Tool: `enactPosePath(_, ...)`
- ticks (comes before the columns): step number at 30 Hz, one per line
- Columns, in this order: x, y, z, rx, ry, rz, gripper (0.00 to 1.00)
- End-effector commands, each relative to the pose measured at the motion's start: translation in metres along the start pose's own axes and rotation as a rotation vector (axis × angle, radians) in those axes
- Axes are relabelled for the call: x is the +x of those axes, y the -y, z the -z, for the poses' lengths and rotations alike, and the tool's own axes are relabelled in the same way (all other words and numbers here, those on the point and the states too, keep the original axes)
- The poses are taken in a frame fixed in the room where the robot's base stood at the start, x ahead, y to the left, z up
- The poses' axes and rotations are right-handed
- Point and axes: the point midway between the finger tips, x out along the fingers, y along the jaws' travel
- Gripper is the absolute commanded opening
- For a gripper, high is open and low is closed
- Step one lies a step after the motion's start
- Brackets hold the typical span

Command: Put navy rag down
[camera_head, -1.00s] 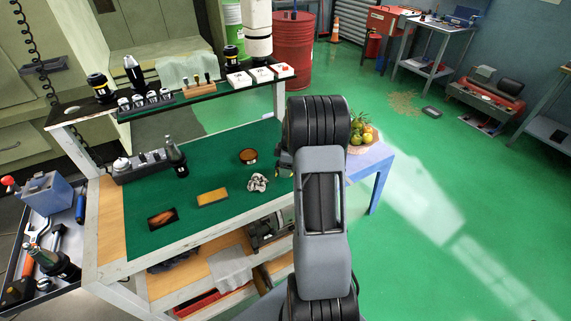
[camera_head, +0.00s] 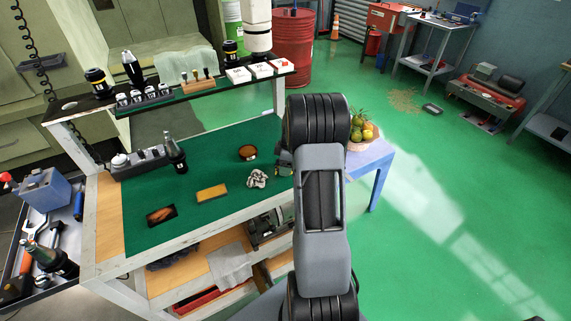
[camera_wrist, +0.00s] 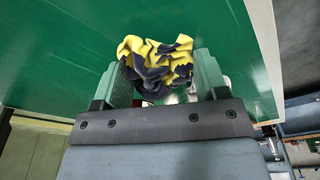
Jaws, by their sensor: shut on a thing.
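My gripper (camera_wrist: 162,78) is shut on a crumpled navy rag (camera_wrist: 152,66) with yellow patches, seen in the wrist view. The rag is bunched between the two green fingers and bulges past their tips. The green mat (camera_wrist: 60,60) fills much of the background there; I cannot tell how far the rag is from it. In the head view, my arm hides the rag and most of the gripper at the right end of the workbench with the green mat (camera_head: 215,160).
A raised shelf (camera_head: 215,84) spans the back. Mat space between these is clear.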

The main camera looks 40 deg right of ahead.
Motion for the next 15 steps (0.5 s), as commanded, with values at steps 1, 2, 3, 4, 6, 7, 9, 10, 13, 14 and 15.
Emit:
enactPosePath(1,0.0011,0.0000,-0.0001,0.000,0.000,0.000,0.48)
enactPosePath(2,0.0016,0.0000,-0.0002,0.000,0.000,0.000,0.48)
enactPosePath(3,0.0021,-0.0001,-0.0003,0.000,0.000,0.000,0.48)
enactPosePath(4,0.0026,0.0000,-0.0003,0.000,0.000,0.000,0.48)
enactPosePath(6,0.0037,0.0000,-0.0005,0.000,0.000,0.000,0.48)
enactPosePath(7,0.0042,0.0000,-0.0006,0.000,0.000,0.000,0.48)
enactPosePath(9,0.0053,0.0000,-0.0007,0.000,0.000,0.000,0.48)
enactPosePath(10,0.0057,0.0000,-0.0008,0.000,0.000,0.000,0.48)
enactPosePath(13,0.0072,0.0000,-0.0010,0.000,0.000,0.000,0.48)
enactPosePath(14,0.0077,0.0000,-0.0011,0.000,0.000,0.000,0.48)
enactPosePath(15,0.0082,0.0000,-0.0012,0.000,0.000,0.000,0.48)
